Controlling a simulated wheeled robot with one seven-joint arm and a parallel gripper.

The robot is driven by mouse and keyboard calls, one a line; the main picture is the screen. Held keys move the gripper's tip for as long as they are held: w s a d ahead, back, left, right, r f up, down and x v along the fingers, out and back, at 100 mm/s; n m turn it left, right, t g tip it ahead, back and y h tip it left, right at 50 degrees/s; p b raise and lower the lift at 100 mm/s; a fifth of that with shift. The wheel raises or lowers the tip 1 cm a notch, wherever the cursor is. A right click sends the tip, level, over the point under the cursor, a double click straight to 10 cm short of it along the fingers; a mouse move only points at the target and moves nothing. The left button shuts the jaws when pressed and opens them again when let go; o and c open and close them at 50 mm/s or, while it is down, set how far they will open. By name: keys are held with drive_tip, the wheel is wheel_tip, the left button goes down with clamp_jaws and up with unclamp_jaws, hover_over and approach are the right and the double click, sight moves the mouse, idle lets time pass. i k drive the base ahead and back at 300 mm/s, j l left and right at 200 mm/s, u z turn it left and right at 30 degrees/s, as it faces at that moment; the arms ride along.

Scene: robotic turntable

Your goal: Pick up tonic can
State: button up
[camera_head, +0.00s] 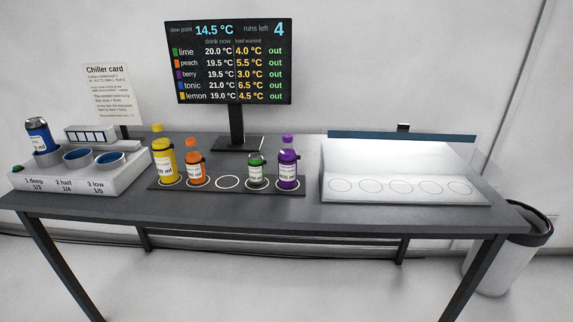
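The tonic can, a blue can with a dark upper part (39,134), stands in the leftmost cup of the chiller block (122,180) at the left end of the table. That cup is over the label "1 deep". The lower part of the can is hidden inside the cup, and it looks slightly tilted. The other two cups, over "2 half" and "3 low", look empty. My gripper is not in view.
A screen (229,62) stands behind. A white tray (400,174) with empty rings is right. A bin (505,260) stands beyond the table.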

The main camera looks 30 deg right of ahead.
sight(39, 134)
drive_tip(key=u, duration=0.25)
drive_tip(key=i+j+u, duration=0.2)
drive_tip(key=u, duration=0.15)
drive_tip(key=i+u, duration=0.35)
drive_tip(key=i+j, duration=0.05)
